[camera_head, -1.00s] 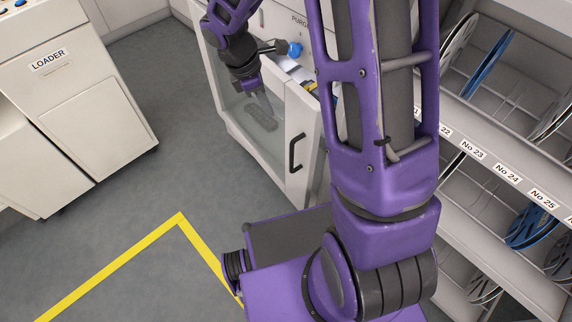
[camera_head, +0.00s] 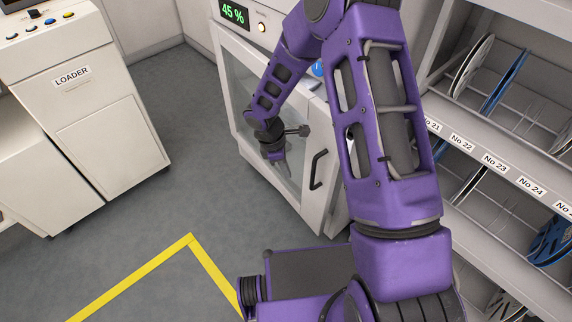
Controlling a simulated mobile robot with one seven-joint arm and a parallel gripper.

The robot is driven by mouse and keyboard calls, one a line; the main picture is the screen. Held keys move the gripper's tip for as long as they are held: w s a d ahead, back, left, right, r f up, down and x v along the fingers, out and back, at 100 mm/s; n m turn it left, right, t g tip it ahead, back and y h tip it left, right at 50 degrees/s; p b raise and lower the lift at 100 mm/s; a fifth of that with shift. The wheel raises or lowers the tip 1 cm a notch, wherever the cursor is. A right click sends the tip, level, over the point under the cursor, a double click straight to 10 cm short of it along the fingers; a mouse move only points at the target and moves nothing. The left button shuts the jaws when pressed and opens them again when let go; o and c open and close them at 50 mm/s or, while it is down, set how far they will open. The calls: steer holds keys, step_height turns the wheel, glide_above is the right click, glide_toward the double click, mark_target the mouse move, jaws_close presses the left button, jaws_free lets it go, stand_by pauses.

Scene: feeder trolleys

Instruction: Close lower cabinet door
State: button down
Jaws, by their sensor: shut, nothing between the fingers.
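The lower cabinet door (camera_head: 308,203) has a pale frame, a clear pane and a black bar handle (camera_head: 318,169) near its right edge. It stands under a front panel with a green "45 %" display. My gripper (camera_head: 284,177) is shut and empty, pointing down in front of the pane, left of the handle. I cannot tell whether it touches the door.
A white loader unit (camera_head: 105,110) stands at the left. A rack of reels with numbered labels (camera_head: 494,162) fills the right, close to my arm. Grey floor (camera_head: 200,190) with a yellow line (camera_head: 140,275) lies open between the loader and the cabinet.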

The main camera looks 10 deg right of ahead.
steer(key=d+f, duration=0.4)
steer(key=d, duration=0.1)
steer(key=shift+s+f, duration=0.2)
steer(key=shift+f, duration=0.1)
steer(key=shift+d, duration=0.1)
